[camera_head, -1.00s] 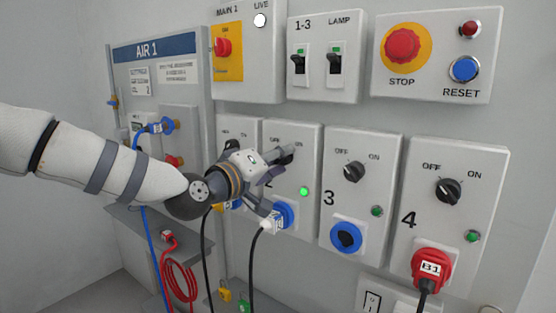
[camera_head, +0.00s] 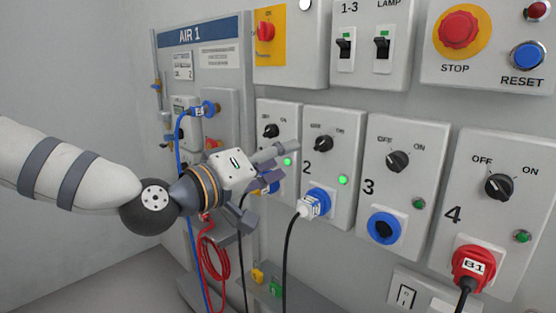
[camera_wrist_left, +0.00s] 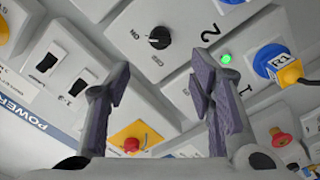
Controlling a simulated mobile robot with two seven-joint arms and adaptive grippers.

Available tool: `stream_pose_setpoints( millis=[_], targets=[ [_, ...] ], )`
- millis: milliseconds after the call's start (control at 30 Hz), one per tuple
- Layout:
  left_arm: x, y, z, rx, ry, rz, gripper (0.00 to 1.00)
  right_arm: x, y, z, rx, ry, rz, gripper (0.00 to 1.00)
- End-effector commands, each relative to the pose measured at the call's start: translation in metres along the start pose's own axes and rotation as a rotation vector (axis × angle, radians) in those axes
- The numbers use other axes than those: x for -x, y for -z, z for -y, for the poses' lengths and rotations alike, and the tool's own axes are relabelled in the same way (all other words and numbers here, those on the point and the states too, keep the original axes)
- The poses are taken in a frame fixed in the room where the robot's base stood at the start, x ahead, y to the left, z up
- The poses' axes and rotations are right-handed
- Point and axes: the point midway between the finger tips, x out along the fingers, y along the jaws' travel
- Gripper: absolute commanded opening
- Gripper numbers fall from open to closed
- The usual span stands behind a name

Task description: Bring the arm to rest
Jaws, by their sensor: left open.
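My left arm reaches in from the left in the head view. Its left gripper (camera_head: 268,172) is open and empty, in front of the station 1 panel (camera_head: 291,113) and partly covering it. In the left wrist view the two purple-grey fingers (camera_wrist_left: 161,82) stand wide apart with nothing between them. A black knob (camera_wrist_left: 159,38) and a lit green lamp (camera_wrist_left: 226,58) show beyond them. I cannot tell the exact gap to the panels. My right gripper is not in view.
The station 2 panel (camera_head: 345,135) has a lit green lamp and a plugged-in cable. Station 3's blue socket (camera_head: 384,228) is empty. Station 4 holds a red B1 plug (camera_head: 473,268). The AIR 1 board (camera_head: 228,75) with blue and red hoses stands behind my wrist.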

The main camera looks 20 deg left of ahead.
Motion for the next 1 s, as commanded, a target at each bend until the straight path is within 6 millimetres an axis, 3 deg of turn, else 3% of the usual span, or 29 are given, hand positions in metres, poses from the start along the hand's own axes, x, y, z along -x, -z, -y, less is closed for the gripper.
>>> stream_pose_setpoints(
  millis=[367,467,567,600,667,733,867,1000],
  targets=[
    [0.0,0.0,0.0,0.0,0.001,0.001,0.49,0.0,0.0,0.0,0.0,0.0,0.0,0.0],
    [-0.001,-0.016,0.013,-0.006,0.035,0.037,0.49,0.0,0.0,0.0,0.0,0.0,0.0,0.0],
    [0.004,-0.07,0.056,-0.028,0.154,0.165,0.49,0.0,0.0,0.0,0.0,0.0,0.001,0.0],
    [0.01,-0.1,0.08,-0.041,0.219,0.238,0.49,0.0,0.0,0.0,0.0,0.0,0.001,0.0],
    [0.028,-0.146,0.117,-0.064,0.323,0.357,0.49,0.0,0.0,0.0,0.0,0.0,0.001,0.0],
    [0.058,-0.198,0.155,-0.09,0.438,0.496,0.49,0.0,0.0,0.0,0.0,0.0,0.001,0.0],
    [0.139,-0.281,0.215,-0.15,0.638,0.766,0.49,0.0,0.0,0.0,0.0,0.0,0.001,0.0],
    [0.246,-0.344,0.255,-0.227,0.821,1.061,0.49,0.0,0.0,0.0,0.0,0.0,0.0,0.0]
  ],
)
